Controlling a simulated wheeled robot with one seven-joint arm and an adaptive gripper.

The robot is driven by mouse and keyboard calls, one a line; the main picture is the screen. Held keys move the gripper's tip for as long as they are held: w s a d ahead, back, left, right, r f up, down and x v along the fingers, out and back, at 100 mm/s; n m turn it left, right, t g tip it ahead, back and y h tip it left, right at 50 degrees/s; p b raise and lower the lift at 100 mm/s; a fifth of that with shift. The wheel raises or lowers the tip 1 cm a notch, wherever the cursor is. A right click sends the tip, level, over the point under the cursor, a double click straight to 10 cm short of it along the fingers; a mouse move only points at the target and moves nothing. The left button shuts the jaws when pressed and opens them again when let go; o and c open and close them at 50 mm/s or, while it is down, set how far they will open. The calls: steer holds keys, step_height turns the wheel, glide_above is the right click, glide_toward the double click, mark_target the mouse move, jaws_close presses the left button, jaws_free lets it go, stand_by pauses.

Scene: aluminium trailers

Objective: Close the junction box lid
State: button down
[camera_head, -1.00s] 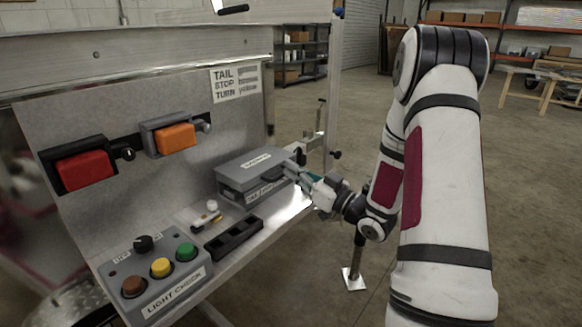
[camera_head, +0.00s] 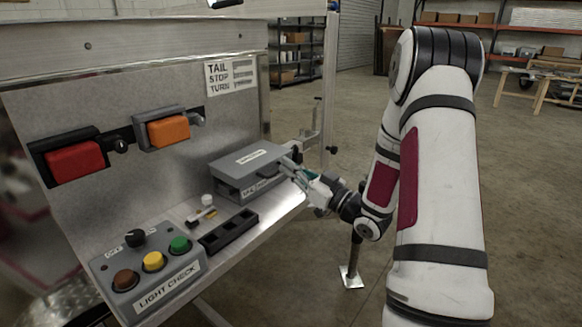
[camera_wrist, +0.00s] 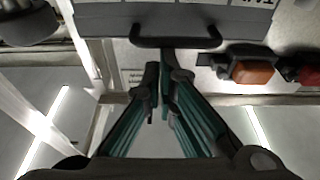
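The grey junction box (camera_head: 229,188) stands on the trailer's ledge. Its grey lid (camera_head: 240,164), with a white label, lies nearly flat over it. A dark strip shows under the lid's front edge, and I cannot tell whether the lid is fully down. A black handle (camera_wrist: 176,42) spans the front of the box in the wrist view, below a labelled grey face. My gripper (camera_wrist: 163,76) points at the handle with its teal-sided fingers close together. Nothing shows between them. In the head view my gripper (camera_head: 291,168) is at the box's right front corner; contact is unclear.
A light-check box (camera_head: 150,275) with coloured buttons and a black slotted tray (camera_head: 230,232) are left of the junction box. Small parts (camera_head: 203,212) lie behind the tray. Red (camera_head: 75,160) and orange (camera_head: 169,131) lamps are on the panel.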

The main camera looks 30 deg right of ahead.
steer(key=v, duration=1.2)
